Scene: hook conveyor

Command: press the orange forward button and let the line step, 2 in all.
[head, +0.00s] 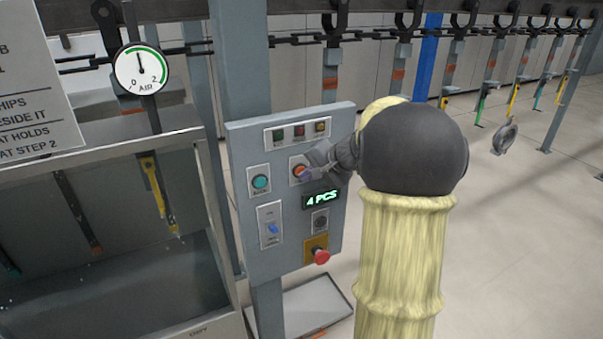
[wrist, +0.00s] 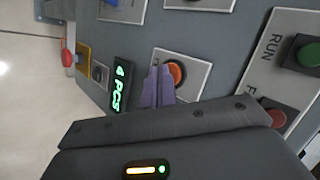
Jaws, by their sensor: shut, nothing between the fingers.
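The orange forward button (head: 299,171) sits on a light plate in the upper middle of the grey control panel (head: 237,213). It also shows in the wrist view (wrist: 177,73). My gripper (head: 308,174) is shut and empty, with its purple fingertips (wrist: 159,84) right at the orange button. The tips overlap the button's edge in the wrist view; I cannot tell whether they touch it. The display (head: 321,198) below the button reads "4 PCS". The overhead chain line (head: 290,40) carries several hooks with coloured hangers.
A teal button (head: 261,182) is left of the orange one. A blue switch (head: 272,229) and a red emergency stop (head: 321,256) are lower on the panel. An air gauge (head: 140,69) reads near the middle. A grey-walled booth (head: 100,138) stands at left.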

